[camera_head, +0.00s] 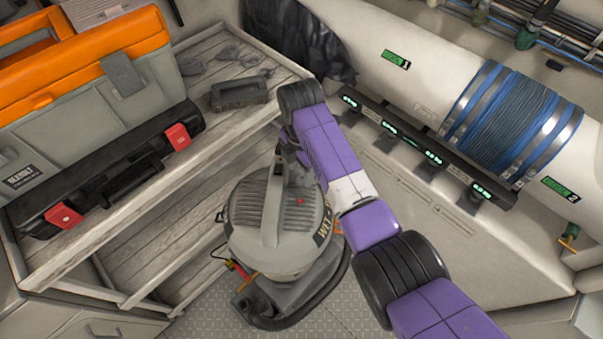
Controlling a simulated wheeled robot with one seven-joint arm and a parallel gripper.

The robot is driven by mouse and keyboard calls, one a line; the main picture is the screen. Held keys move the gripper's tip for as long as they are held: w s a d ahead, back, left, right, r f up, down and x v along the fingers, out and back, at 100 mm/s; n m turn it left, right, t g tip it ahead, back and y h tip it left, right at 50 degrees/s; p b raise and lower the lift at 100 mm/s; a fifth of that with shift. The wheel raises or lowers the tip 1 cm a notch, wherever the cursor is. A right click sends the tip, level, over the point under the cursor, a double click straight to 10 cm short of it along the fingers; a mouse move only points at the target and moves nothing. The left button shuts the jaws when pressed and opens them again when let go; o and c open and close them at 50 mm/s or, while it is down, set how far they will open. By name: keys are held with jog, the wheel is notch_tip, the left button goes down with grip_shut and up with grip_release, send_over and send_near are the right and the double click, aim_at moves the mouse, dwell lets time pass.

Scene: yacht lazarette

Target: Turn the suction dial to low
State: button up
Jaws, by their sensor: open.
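The wet vacuum (250,240), a grey round-topped canister with a carrying handle and a vented lid, stands on the floor in the middle of the head view. A small red mark (300,201) shows on its lid. I cannot make out the suction dial or its setting. My purple arm reaches in from the lower right, and its wrist bends down over the back of the vacuum. My gripper (281,160) is open, close above or behind the handle. Its fingertips are largely hidden, so I cannot tell whether they touch anything.
A grey and orange toolbox (120,85) stands on the wooden shelf (205,135) at left, with a small black tray (239,93) behind. A black strip with green-lit labels (425,150) runs along the right wall, below a large pipe wrapped in blue hose (515,115).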

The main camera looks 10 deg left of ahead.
aim_at(301, 178)
jog(key=shift+f, duration=1.5)
jog(key=shift+c, duration=0.5)
grip_shut()
